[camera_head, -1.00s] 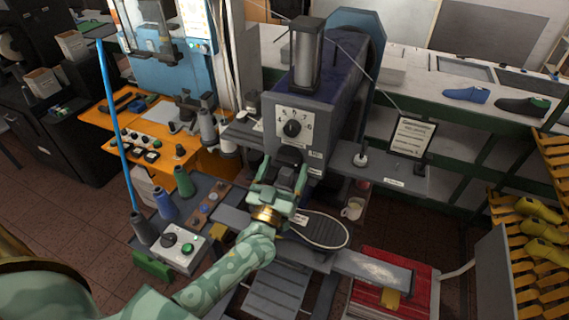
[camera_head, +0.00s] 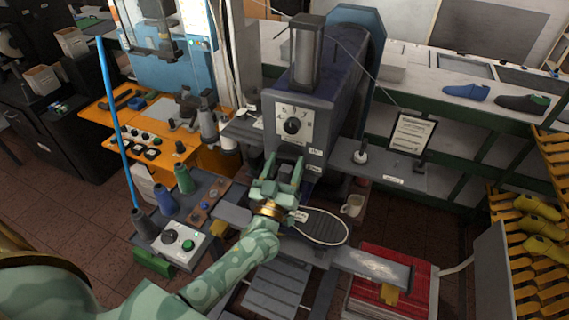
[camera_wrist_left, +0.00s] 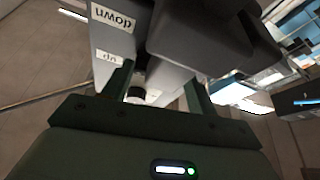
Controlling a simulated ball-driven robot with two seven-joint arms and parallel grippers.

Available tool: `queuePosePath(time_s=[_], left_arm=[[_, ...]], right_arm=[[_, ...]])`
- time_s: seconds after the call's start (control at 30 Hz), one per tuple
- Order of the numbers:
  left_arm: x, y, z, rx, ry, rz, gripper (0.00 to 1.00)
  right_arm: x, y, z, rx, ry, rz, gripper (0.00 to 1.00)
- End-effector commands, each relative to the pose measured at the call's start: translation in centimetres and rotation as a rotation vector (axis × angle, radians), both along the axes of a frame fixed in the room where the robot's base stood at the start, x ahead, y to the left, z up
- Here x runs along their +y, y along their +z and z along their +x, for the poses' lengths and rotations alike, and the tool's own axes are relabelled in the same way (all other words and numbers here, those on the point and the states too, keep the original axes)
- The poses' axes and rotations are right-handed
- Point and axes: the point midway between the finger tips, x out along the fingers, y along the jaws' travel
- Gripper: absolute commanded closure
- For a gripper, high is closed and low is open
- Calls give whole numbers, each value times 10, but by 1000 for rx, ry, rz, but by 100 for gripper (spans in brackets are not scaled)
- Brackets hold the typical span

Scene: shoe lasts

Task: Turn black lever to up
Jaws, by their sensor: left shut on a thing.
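The grey machine (camera_head: 338,95) has a numbered dial (camera_head: 292,126) on its front. Two small labels on it read "down" (camera_wrist_left: 112,18) and "up" (camera_wrist_left: 109,57), upside down in the left wrist view. My left gripper (camera_head: 281,170) is at the machine's front, just below the dial. In the left wrist view its fingers (camera_wrist_left: 160,95) stand either side of a small black part, which looks like the end of the black lever (camera_wrist_left: 135,96). They are shut on it. Most of the lever is hidden by the gripper and machine. My right gripper is not in view.
A dark shoe sole (camera_head: 321,226) lies just right of my left wrist. A control box with a green button (camera_head: 189,244) and thread cones (camera_head: 184,179) stand left of the arm. A framed sign (camera_head: 412,133) and a mug (camera_head: 352,206) are to the right.

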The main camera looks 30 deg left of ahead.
Motion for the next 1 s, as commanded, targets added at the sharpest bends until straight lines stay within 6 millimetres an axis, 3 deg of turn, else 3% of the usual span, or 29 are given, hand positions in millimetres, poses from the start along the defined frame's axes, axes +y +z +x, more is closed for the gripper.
queuePosePath(time_s=[0.5,1.0], left_arm=[[-2,2,0,-19,1,-330,65],[-2,1,0,-24,1,-428,65]], right_arm=[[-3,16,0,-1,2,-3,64],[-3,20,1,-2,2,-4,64]])
